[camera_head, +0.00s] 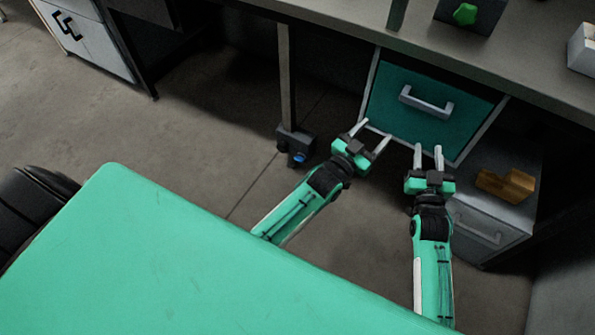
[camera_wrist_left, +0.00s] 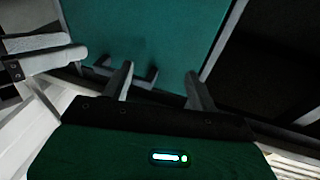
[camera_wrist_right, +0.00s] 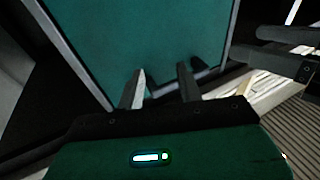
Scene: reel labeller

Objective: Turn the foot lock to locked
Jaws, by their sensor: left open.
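The foot lock looks to be the dark block (camera_head: 296,141) at the base of a grey table leg (camera_head: 287,80), with a blue part (camera_head: 299,157) low on its front. Which way the lock is set cannot be read. My left gripper (camera_head: 376,131) is open and empty, to the right of the block and apart from it, in front of the teal drawer. My right gripper (camera_head: 428,148) is open and empty, further right, below the drawer handle. The lock does not show in either wrist view.
A teal drawer (camera_head: 385,105) with a grey handle (camera_head: 426,104) hangs under the bench (camera_head: 350,22). A grey cabinet (camera_head: 487,222) with a brown block (camera_head: 506,185) stands at the right. A green knob (camera_head: 465,14) is on the bench. The floor left of the leg is clear.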

